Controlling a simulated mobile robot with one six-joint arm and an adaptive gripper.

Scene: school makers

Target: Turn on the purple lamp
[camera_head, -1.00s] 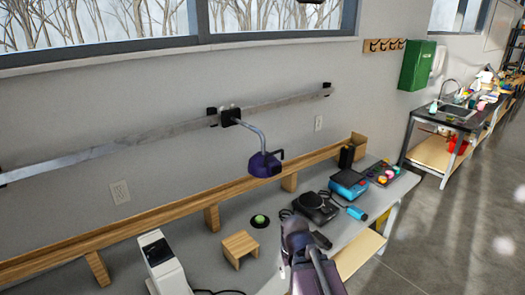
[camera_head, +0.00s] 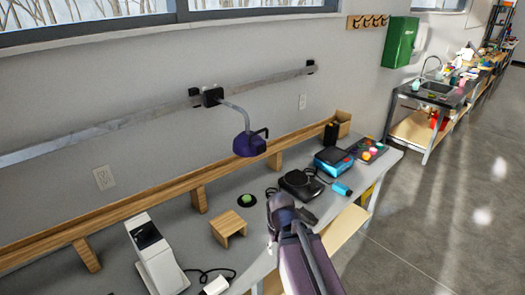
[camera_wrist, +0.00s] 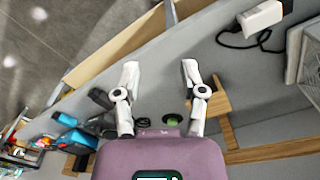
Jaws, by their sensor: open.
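The purple lamp (camera_head: 248,144) hangs on a bent grey arm from a metal rail on the wall, above the workbench. Its head points down, and I cannot tell any light coming from it. A round black base with a green button top (camera_head: 246,200) sits on the bench below the lamp; it also shows in the wrist view (camera_wrist: 172,121), partly hidden by my gripper's body. My gripper (camera_wrist: 159,72) is open and empty, with its two fingers apart over the bench. The lamp does not show in the wrist view. In the head view my arm reaches up from the bottom edge.
A small wooden stool-like block (camera_head: 228,228) stands left of the button, and a white machine (camera_head: 155,258) stands farther left. A black device (camera_head: 300,184), a blue box (camera_head: 333,160) and a coloured tray (camera_head: 370,150) lie to the right. A wooden ledge (camera_head: 120,213) runs along the wall.

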